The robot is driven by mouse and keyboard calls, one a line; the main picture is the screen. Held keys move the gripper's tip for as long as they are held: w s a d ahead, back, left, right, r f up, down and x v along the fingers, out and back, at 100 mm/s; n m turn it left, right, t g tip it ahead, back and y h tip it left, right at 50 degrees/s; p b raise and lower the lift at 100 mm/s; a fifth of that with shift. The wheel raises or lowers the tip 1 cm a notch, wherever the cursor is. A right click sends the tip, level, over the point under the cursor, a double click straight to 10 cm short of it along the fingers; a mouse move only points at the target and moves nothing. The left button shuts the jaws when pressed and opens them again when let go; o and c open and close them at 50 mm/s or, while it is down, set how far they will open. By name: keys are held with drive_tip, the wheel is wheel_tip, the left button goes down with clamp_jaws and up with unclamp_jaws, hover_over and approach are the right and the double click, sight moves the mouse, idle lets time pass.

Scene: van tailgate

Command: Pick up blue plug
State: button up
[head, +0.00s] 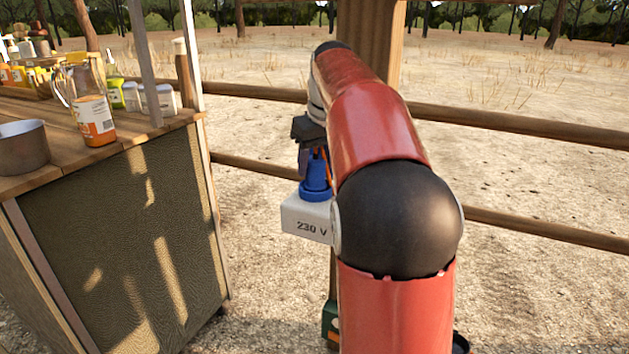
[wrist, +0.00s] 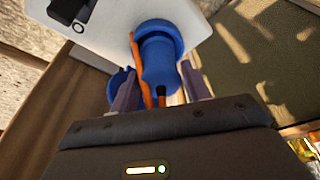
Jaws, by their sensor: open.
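The blue plug (head: 316,178) stands at the top of a white box (head: 305,218) marked "230 V", to the left of my red arm in the head view. In the wrist view the blue plug (wrist: 160,60) is seated against the white box (wrist: 105,22), with an orange cable beside it. My gripper (wrist: 158,88) is open, its two fingers on either side of the plug's body. Whether the fingers touch it I cannot tell. In the head view my arm hides part of the gripper and the right of the box.
A wooden counter (head: 145,150) at the left carries a metal pot (head: 23,147), a glass jug (head: 92,105) and several bottles. A wooden rail fence (head: 510,122) and post stand behind the box. Sandy ground lies open beyond.

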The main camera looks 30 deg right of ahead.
drive_tip(key=x, duration=0.2)
drive_tip(key=shift+w+f, duration=0.1)
drive_tip(key=shift+f, duration=0.3)
drive_tip(key=shift+r, duration=0.1)
drive_tip(key=c, duration=0.8)
drive_tip(key=shift+r, duration=0.8)
drive_tip(key=shift+d+f+t, duration=0.1)
drive_tip(key=shift+f+t, duration=0.05)
drive_tip(key=shift+t, duration=0.15)
drive_tip(key=shift+s+d+f+t+y+b, duration=0.1)
drive_tip(key=shift+s+d+t+y+b, duration=0.3)
drive_tip(key=shift+s+t+y+b, duration=0.35)
wheel_tip(320, 180, up, 6)
drive_tip(key=s+d+p, duration=0.1)
drive_tip(key=p, duration=0.1)
drive_tip(key=s+d+r+g+h, duration=0.1)
drive_tip(key=s+d+r+g, duration=0.1)
drive_tip(key=s+d, duration=1.1)
drive_tip(key=s, duration=0.3)
drive_tip(key=shift+s, duration=0.4)
